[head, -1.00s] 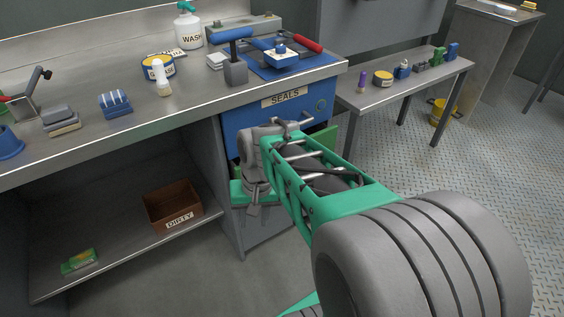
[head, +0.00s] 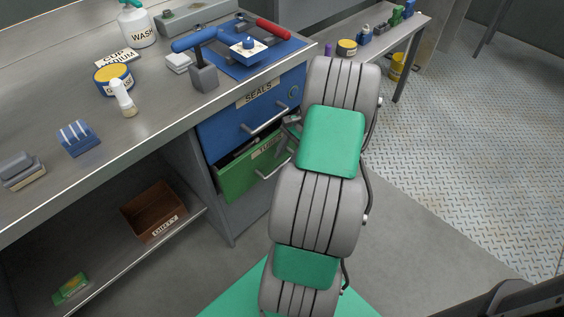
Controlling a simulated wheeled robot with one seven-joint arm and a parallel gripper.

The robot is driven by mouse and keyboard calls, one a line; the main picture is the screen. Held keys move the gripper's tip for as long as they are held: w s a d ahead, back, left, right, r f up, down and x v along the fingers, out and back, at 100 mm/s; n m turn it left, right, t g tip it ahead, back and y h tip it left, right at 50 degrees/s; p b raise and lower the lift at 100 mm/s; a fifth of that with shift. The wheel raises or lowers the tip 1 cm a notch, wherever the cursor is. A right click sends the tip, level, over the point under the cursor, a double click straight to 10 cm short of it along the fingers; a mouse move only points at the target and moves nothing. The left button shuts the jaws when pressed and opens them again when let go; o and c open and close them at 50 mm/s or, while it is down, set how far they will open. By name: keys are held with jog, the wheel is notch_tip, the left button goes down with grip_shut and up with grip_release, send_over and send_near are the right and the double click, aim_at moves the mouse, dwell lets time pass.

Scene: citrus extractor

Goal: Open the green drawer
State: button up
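The green drawer (head: 238,178) is below the blue drawer (head: 228,130) in the cabinet under the bench. It stands partly out, and a dark strip of its inside shows above its front. Its metal handle (head: 272,171) is at the right of its front, next to my arm. A small grey part of my gripper (head: 291,130) shows beside the arm, near the right end of the drawers. My arm hides the rest of the gripper, so its fingers and any contact with the drawer cannot be seen.
The blue SEALS drawer is shut, with its handle (head: 265,120) sticking out above the green one. A brown box (head: 152,212) sits on the lower shelf at left. The bench top (head: 120,165) holds several tools. Clear floor (head: 440,220) lies to the right.

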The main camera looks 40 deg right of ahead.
jog(key=x, duration=0.2)
jog(key=shift+w+a+f, duration=0.1)
jog(key=shift+f, duration=0.15)
grip_shut()
dwell(1.2)
